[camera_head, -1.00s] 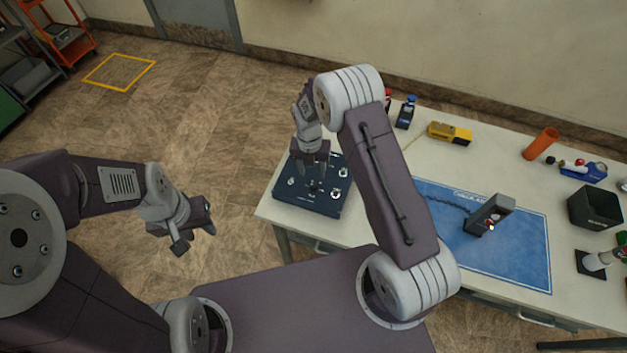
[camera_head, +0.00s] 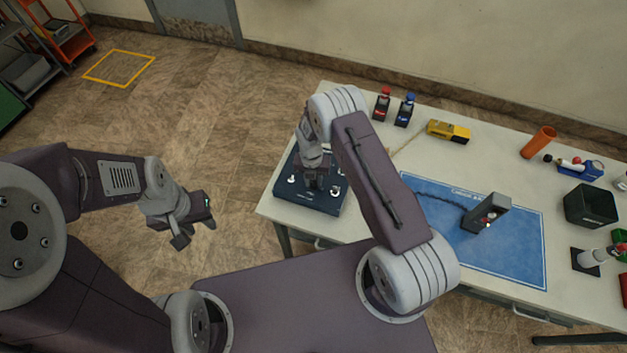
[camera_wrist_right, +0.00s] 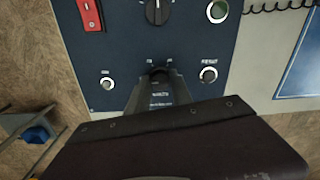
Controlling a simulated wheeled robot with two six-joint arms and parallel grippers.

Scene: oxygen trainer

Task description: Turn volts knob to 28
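The dark blue control panel (camera_head: 300,194) sits on the left end of the table. In the right wrist view the panel (camera_wrist_right: 187,30) shows a black pointer knob (camera_wrist_right: 158,10) at the top edge. My right gripper (camera_head: 315,184) points down over the panel's middle. In the right wrist view my right gripper (camera_wrist_right: 158,76) is at a round part between two small marks, lower on the panel. Its fingers hide most of that part, so I cannot tell its setting or whether they grip it. My left gripper (camera_head: 193,232) hangs empty and apart-fingered over the floor at left.
The panel also carries a red switch (camera_wrist_right: 90,14) and silver round fittings (camera_wrist_right: 208,75). A blue mat (camera_head: 510,255) with a grey device (camera_head: 487,214) lies to the right.

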